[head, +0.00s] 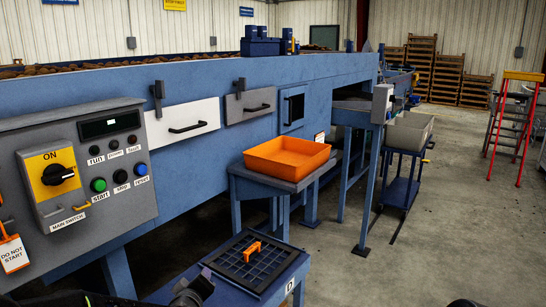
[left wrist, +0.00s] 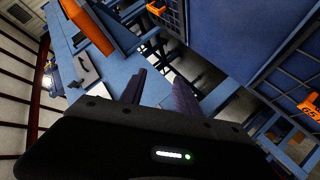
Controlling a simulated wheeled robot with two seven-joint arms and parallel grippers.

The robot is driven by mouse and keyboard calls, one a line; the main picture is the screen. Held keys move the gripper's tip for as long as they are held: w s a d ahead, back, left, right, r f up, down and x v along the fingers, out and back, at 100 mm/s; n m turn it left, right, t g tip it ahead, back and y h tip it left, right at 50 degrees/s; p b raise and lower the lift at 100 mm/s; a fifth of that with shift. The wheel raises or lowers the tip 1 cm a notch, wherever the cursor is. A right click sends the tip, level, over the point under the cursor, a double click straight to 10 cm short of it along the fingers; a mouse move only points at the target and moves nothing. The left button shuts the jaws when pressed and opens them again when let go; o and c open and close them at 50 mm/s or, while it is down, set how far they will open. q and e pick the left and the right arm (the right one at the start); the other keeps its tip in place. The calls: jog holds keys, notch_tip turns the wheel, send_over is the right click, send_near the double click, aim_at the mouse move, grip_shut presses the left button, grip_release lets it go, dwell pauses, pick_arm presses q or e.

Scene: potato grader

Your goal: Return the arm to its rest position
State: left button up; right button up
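My left gripper (left wrist: 158,92) shows in the left wrist view with its two dark fingers apart and nothing between them. In the head view a dark part of my left arm (head: 193,290) shows at the bottom edge, in front of the dark grid (head: 240,275) on the low blue stand. An orange handle-like piece (head: 252,250) sits on that grid. My right gripper cannot be made out; only a dark sliver shows at the bottom edge, right of centre.
The control panel (head: 85,215) stands close on the left, its yellow switch plate marked ON. An orange tray (head: 287,157) rests on a blue stand beside the long blue machine (head: 215,75). A red stepladder (head: 513,130) stands far right. The concrete floor at right is open.

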pick_arm(q)
jog(key=s+d+f+m+g+h, duration=0.2)
jog(key=s+d+f+m+g, duration=0.15)
jog(key=s+f, duration=0.6)
jog(key=s+d+f+m+g+h, duration=0.25)
jog(key=s+d+f, duration=0.35)
jog(key=f, duration=0.7)
jog(key=s+d+f+m+g, duration=0.1)
jog(key=s+f+g, duration=0.2)
jog(key=s, duration=0.8)
jog(key=s+d+f+g, duration=0.1)
jog(key=s+f+g, duration=0.3)
jog(key=s+f, duration=0.4)
jog(key=s, duration=0.3)
jog(key=shift+s+d+f+m+h, duration=0.15)
jog(key=shift+s+d+m+h, duration=0.15)
jog(key=shift+m+h, duration=0.1)
jog(key=shift+w+a, duration=0.1)
